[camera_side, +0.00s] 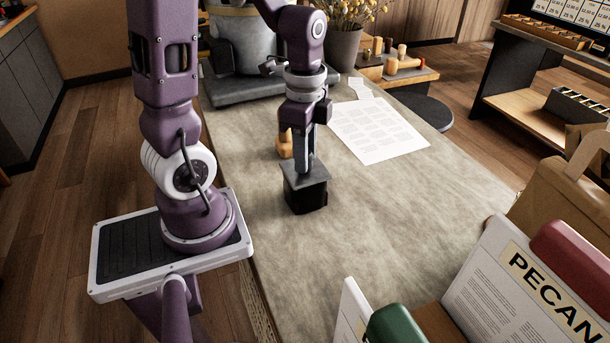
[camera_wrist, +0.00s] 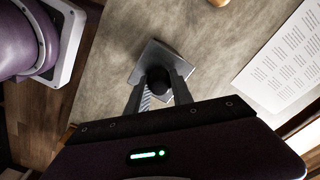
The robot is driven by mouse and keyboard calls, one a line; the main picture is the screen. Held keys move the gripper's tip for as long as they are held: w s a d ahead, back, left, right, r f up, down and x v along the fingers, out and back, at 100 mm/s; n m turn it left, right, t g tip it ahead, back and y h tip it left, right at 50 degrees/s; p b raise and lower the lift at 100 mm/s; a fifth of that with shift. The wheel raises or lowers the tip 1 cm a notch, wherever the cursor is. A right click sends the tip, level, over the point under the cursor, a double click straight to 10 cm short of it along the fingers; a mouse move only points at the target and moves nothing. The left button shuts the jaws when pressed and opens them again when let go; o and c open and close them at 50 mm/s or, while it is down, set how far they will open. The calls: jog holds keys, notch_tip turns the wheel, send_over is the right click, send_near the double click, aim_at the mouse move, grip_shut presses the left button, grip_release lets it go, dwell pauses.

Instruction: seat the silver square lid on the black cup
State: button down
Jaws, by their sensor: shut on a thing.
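The silver square lid (camera_side: 306,171) is on or just above the black cup (camera_side: 305,195) on the table. From the side I cannot tell whether it is fully seated; it looks roughly level. My gripper (camera_side: 304,160) points down over the lid and is shut on it. In the wrist view my two fingertips (camera_wrist: 158,92) close on the dark round knob of the lid, and the grey square plate (camera_wrist: 150,52) shows beyond them. The cup is hidden beneath the lid in the wrist view.
A small orange-brown wooden object (camera_side: 285,145) stands just behind the cup. A printed paper sheet (camera_side: 379,131) lies to the right at the back. Boxes with text (camera_side: 530,285) stand at the front right. The table's middle right (camera_side: 400,215) is clear.

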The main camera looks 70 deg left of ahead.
jog(key=c, duration=1)
grip_release()
jog(key=shift+c, duration=0.2)
notch_tip(320, 180, up, 7)
jog(key=s+d+r+n+t, duration=0.5)
jog(key=s+d+r+n, duration=0.1)
jog(key=d+n, duration=0.3)
jog(key=shift+s+d+t, duration=0.3)
jog(key=shift+s+d, duration=0.35)
jog(key=shift+s, duration=0.05)
